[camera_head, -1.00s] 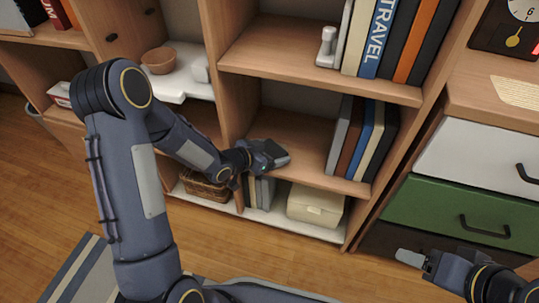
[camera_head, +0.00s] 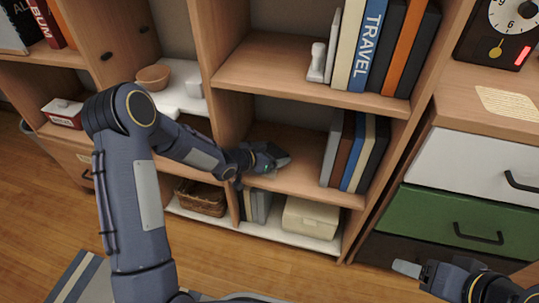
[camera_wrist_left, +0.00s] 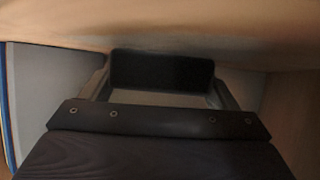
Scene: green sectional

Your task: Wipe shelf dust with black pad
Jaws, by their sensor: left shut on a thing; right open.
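My left gripper (camera_head: 272,159) reaches into the middle open compartment of the bookcase, close over its wooden shelf board (camera_head: 318,187). In the left wrist view the black pad (camera_wrist_left: 161,71) sits between the two fingers, and the gripper is shut on it. Whether the pad touches the board cannot be told. Dust on the board is not clearly visible, and the arm hides part of the surface. My right gripper (camera_head: 421,273) is at the lower right in front of the drawers, open and apart from the shelf.
Upright books (camera_head: 355,150) fill the right end of this compartment. The upper shelf (camera_head: 300,86) holds more books and a white figure. A wicker basket (camera_head: 201,197) and a cream box (camera_head: 311,217) stand below. The drawer unit (camera_head: 455,160) is at right.

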